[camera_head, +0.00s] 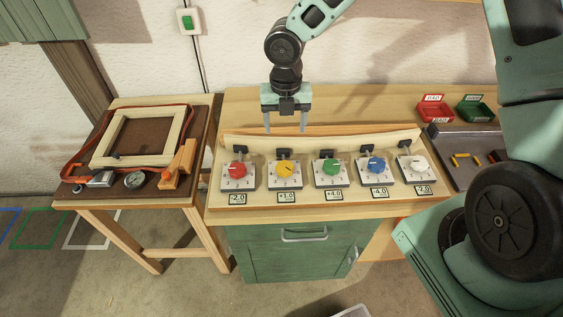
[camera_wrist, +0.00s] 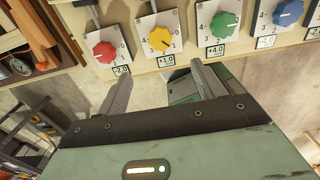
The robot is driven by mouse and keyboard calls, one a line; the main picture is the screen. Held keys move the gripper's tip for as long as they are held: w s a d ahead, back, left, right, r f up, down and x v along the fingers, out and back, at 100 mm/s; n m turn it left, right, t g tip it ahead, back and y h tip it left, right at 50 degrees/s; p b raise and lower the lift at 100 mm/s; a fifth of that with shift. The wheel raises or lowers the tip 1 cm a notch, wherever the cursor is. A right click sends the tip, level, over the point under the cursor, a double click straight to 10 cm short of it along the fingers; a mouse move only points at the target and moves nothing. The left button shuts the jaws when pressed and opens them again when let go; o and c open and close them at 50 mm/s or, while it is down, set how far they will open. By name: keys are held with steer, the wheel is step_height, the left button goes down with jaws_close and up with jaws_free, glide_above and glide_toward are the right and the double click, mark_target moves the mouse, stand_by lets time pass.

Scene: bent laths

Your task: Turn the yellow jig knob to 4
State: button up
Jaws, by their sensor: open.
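The yellow jig knob (camera_head: 284,170) sits on a white dial plate on the bench, second from the left in the row. It also shows in the wrist view (camera_wrist: 160,38), where digits ring the dial and the label below it reads about 1.0. The exact pointer setting is too small to read surely. My gripper (camera_head: 285,128) is open and empty, above the back of the bench behind the yellow knob in the head view. In the wrist view its two fingers (camera_wrist: 157,80) are apart, with nothing between them.
The red knob (camera_head: 237,170) is left of the yellow one; green (camera_head: 331,168), blue (camera_head: 376,164) and white (camera_head: 418,163) knobs are to its right. Small black fittings stand behind the dials. A side table (camera_head: 70,190) holds a wooden frame. Red (camera_head: 433,111) and green (camera_head: 475,112) bins stand right.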

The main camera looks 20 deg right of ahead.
mark_target(285, 166)
step_height(285, 166, down, 16)
steer(key=p, duration=0.2)
steer(key=shift+r+p, duration=0.15)
steer(key=shift+p, duration=0.2)
steer(key=c, duration=1)
